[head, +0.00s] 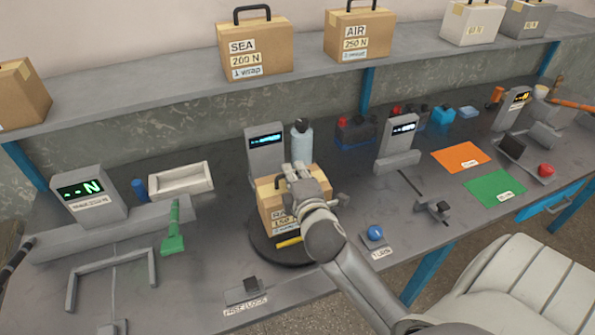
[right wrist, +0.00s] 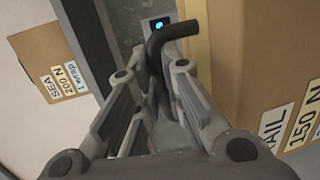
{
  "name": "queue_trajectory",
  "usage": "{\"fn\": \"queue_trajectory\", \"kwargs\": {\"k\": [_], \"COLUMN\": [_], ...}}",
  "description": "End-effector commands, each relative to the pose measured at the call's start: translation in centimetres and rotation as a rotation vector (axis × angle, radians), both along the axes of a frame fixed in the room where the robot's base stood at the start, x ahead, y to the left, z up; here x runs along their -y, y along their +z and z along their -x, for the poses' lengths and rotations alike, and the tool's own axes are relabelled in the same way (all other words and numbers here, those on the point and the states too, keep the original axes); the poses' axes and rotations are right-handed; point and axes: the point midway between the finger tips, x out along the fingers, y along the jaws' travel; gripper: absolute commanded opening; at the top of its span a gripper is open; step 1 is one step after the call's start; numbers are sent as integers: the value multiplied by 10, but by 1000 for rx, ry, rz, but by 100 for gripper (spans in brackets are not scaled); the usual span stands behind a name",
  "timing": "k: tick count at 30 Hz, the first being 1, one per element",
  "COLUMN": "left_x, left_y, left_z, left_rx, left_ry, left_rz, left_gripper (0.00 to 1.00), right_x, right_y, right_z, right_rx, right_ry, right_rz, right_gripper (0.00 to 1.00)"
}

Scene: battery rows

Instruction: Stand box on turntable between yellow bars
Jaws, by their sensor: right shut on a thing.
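The cardboard box (head: 277,213), labelled RAIL 150 N in the right wrist view (right wrist: 270,60), is upright over the dark round turntable (head: 262,250). I cannot tell whether its base touches the turntable. One yellow bar (head: 289,242) shows at the box's front; any other bar is hidden by the box and my arm. My right gripper (head: 292,172) is above the box, shut on its black handle (right wrist: 170,38). My left gripper is not in view.
A grey display post (head: 265,150) and a pale bottle (head: 301,138) stand close behind the box. A blue button (head: 375,233) is to the right, a green-handled tool (head: 173,240) to the left. A shelf (head: 190,85) above holds the SEA box (head: 250,45) and other boxes.

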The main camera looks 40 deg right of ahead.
Motion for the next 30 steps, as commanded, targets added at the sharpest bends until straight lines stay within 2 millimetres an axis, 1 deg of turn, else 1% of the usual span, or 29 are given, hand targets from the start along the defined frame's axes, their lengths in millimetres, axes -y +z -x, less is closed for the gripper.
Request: {"fn": "queue_trajectory", "kwargs": {"k": [1,2,3,7,11,23,24,28,29,30], "left_x": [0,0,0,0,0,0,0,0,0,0], "left_y": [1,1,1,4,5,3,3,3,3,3], "left_z": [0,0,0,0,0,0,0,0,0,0], "left_rx": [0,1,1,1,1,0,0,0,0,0], "left_ry": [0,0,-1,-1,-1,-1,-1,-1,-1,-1], "left_rz": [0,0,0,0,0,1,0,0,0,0], "left_gripper": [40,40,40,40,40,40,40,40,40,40], "right_x": [0,1,1,1,1,1,1,1,1,1], "right_y": [4,2,-1,-19,-29,-33,-39,-39,-39,-39], "right_z": [-3,-4,-7,-6,-6,-6,-5,-5,-5,-5], "right_rx": [13,12,12,7,11,12,-1,-1,-1,-2], "right_ry": [2,2,2,3,3,3,0,1,1,1], "right_rz": [4,4,3,3,2,2,-1,-2,-2,-1], "right_gripper": [0,0,0,0,0,0,12,29,31,31]}}
